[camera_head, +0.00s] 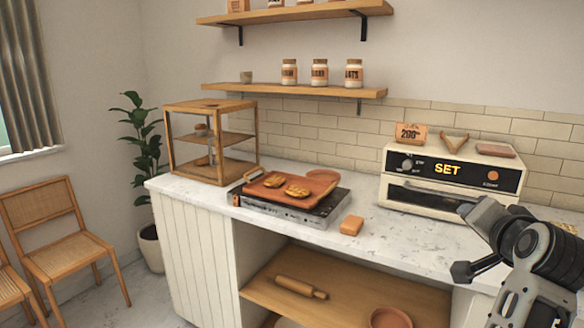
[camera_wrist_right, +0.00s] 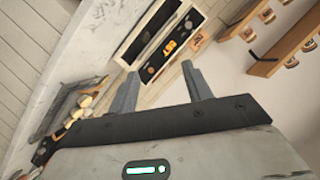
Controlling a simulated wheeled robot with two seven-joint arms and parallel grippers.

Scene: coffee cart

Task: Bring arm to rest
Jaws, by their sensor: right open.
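My right arm (camera_head: 535,265) comes in at the lower right of the head view, in front of the oven's right side. It is raised over the counter's front edge. My right gripper's two grey fingers stand apart in the right wrist view (camera_wrist_right: 160,82), with nothing between them. No held object shows. My left arm and gripper are not in the head view.
The white counter (camera_head: 405,240) bears a wooden shelf stand (camera_head: 168,140), a griddle (camera_head: 290,214) with a board and bread, an orange block (camera_head: 351,225) and an oven (camera_head: 435,210) reading SET. The counter between block and oven is clear.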

